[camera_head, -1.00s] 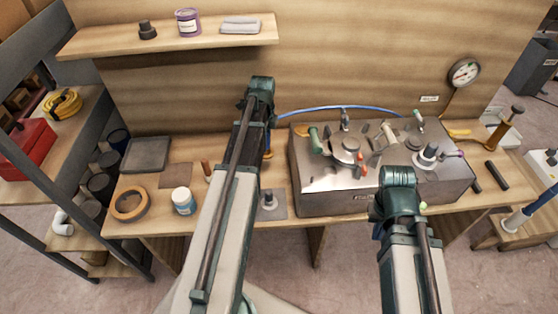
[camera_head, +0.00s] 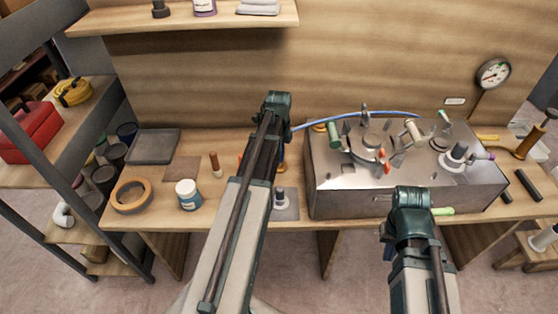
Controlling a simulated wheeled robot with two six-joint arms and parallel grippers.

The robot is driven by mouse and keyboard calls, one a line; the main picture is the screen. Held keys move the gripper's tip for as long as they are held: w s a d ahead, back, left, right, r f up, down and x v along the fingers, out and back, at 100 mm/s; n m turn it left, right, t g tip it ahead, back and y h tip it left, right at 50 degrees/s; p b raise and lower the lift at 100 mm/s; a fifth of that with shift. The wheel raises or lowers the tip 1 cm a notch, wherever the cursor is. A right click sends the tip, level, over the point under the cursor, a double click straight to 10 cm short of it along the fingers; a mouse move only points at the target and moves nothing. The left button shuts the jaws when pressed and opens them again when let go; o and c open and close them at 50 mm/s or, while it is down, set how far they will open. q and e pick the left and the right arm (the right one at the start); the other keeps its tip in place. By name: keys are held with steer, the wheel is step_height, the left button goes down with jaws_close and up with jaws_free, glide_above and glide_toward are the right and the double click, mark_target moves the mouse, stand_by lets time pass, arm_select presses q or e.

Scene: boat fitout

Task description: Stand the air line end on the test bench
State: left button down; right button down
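The blue air line (camera_head: 350,118) arches over the back of the metal test bench (camera_head: 335,200). Its left part passes behind my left arm. A small blue and brass piece (camera_head: 282,165) shows just right of that arm; I cannot tell whether it is the line's end. My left gripper is hidden behind its own arm. My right gripper (camera_head: 411,200) is in front of the test bench's front face, with its fingers mostly hidden by its wrist. A light green handle-like piece (camera_head: 443,211) sticks out to its right; I cannot tell whether it is held.
Clamps and green-handled fittings crowd the test bench top. A grey plate with a small post (camera_head: 283,208) lies left of it. A white jar (camera_head: 188,194), tape roll (camera_head: 132,195) and dark tray (camera_head: 153,146) stand farther left. A gauge (camera_head: 493,74) is at the right.

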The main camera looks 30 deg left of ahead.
arm_select(q)
steer(key=shift+r, duration=0.1)
steer(key=shift+f, duration=0.25)
steer(key=c, duration=0.5)
jaws_free()
steer(key=shift+r, duration=0.1)
steer(key=shift+r, duration=0.1)
step_height(320, 180, up, 12)
steer(key=p, duration=1.2)
steer(key=shift+r, duration=0.1)
